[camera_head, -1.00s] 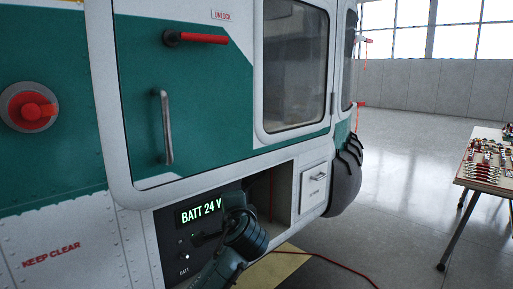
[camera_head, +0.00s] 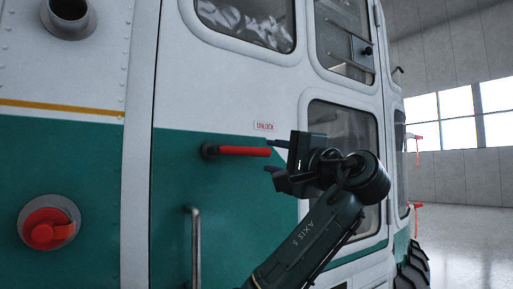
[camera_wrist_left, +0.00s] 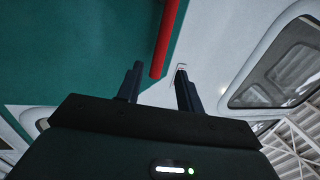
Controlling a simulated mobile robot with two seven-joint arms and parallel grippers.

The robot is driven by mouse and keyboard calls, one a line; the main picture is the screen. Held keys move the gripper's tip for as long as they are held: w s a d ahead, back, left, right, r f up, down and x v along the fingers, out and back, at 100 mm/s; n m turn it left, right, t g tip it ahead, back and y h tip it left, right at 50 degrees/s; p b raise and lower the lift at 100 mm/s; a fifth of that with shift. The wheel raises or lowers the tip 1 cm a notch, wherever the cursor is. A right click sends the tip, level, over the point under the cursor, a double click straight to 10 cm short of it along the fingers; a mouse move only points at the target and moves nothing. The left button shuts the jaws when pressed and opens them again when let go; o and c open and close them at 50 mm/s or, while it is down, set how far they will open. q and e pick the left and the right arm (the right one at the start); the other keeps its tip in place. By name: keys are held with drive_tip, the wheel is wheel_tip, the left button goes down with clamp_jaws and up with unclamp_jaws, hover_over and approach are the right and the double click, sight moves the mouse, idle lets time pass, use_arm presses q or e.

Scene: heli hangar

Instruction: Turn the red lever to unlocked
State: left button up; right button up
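The red lever (camera_head: 244,151) lies level on the green-and-white door, its round dark pivot at the left and its free end to the right. A small UNLOCK label (camera_head: 265,126) sits just above its free end. My left gripper (camera_head: 273,156) is open and empty, its two fingers one above the other at the lever's free end. In the left wrist view the lever (camera_wrist_left: 166,40) comes down from the top, and its end shows between the lines of my open fingers (camera_wrist_left: 158,82). I cannot tell whether they touch it. My right gripper is in neither view.
A grey vertical door handle (camera_head: 195,245) stands below the lever. A round red knob (camera_head: 48,229) sits on the hull at the left. A window (camera_head: 343,135) is behind my left wrist. Open hangar floor (camera_head: 470,232) shows at the right.

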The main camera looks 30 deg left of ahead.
sight(257, 152)
use_arm(q)
drive_tip(key=p+x, duration=0.2)
drive_tip(key=x, duration=0.6)
drive_tip(key=shift+w+a, duration=0.15)
drive_tip(key=shift+w, duration=0.05)
clamp_jaws()
